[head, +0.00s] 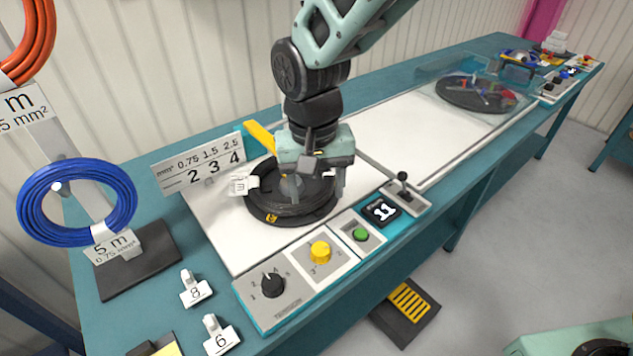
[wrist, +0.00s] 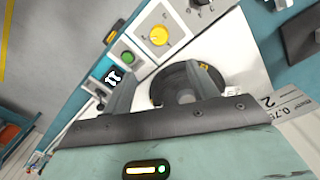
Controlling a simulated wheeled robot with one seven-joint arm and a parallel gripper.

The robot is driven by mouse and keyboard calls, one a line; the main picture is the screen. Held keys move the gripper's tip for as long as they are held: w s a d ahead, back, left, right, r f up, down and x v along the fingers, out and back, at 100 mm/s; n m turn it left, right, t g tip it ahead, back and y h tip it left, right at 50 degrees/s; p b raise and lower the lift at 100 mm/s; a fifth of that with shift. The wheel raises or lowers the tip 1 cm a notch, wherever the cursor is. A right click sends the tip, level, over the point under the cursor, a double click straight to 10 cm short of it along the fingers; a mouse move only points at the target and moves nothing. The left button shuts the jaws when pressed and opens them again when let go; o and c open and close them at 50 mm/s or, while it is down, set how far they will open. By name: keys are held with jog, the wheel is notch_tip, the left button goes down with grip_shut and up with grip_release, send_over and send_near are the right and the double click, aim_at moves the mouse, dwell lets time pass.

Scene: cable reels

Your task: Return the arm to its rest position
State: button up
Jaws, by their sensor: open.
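My gripper (head: 315,183) is pale green with dark grey fingers and hangs over the black round reel base (head: 290,213) on the white bench panel. In the wrist view my gripper (wrist: 160,92) has its two fingers apart, with the black reel base (wrist: 182,80) showing between and beyond them. No held thing shows between the fingers. My arm reaches down from the top of the head view. Whether the fingertips touch the reel base I cannot tell.
A control panel with a black dial (head: 273,285), yellow knob (head: 320,251), green button (head: 361,235) and lever (head: 403,184) lines the front edge. A number sign (head: 200,165) stands behind. A blue cable coil (head: 77,202) hangs at left. The white panel rightwards is clear up to a turntable (head: 477,95).

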jog(key=shift+r, duration=0.5)
